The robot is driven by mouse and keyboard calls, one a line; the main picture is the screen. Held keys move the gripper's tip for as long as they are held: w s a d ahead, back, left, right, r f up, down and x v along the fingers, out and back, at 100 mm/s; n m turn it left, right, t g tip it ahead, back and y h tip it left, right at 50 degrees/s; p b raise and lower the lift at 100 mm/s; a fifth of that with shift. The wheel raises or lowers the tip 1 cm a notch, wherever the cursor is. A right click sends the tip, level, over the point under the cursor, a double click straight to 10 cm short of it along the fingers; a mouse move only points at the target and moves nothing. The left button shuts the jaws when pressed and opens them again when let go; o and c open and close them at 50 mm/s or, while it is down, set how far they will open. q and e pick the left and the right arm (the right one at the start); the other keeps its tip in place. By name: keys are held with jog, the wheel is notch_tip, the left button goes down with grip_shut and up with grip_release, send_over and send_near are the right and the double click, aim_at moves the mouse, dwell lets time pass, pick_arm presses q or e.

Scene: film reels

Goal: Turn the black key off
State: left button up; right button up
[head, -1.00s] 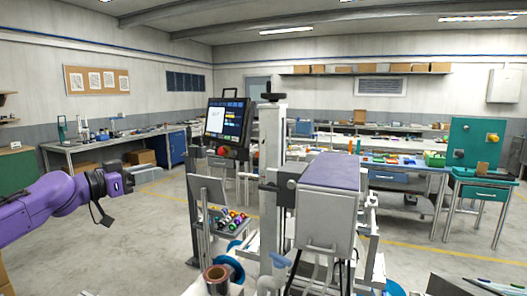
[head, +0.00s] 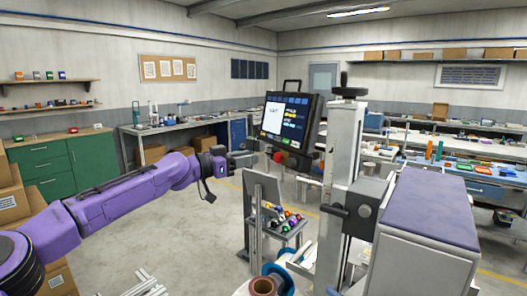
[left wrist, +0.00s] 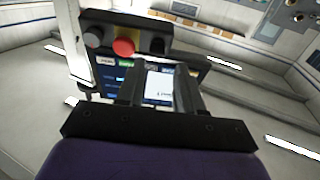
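A black control panel (head: 287,122) with a lit screen stands on the machine in the head view. It also shows upside down in the left wrist view (left wrist: 112,22). Its lower edge carries a red button (left wrist: 123,47), a grey knob (left wrist: 93,38) and a dark round part (left wrist: 157,44). The dark part may be the black key, but its turn position cannot be told. My left gripper (head: 244,160) is just left of the panel's lower edge, apart from it. In the left wrist view its two fingers (left wrist: 158,88) are apart, with the screen showing between them. My right gripper is out of view.
A grey upright column (head: 340,180) and a purple-topped box (head: 425,215) stand right of the panel. A small tray of coloured knobs (head: 285,222) and a reel (head: 275,277) sit below. Open floor lies left of the machine. Green cabinets (head: 75,165) are farther left.

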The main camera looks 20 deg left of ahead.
aim_at(268, 154)
pick_arm(q)
jog(key=p+x, duration=0.2)
jog(key=x, duration=0.3)
jog(key=shift+w+d, duration=0.3)
jog(key=shift+s+d+r, duration=0.1)
jog(key=shift+s+d, duration=0.1)
jog(key=shift+s, duration=0.05)
grip_shut()
jog(key=shift+c, duration=2.4)
grip_release()
jog(key=shift+w+a, duration=0.1)
jog(key=shift+w, duration=0.05)
jog(key=o, duration=0.5)
jog(key=shift+w+f, duration=0.1)
jog(key=shift+f, duration=0.1)
jog(key=shift+r, duration=0.1)
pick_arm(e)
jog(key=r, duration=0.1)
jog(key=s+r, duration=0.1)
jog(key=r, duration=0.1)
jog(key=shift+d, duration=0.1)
pick_arm(q)
jog(key=shift+s, duration=0.2)
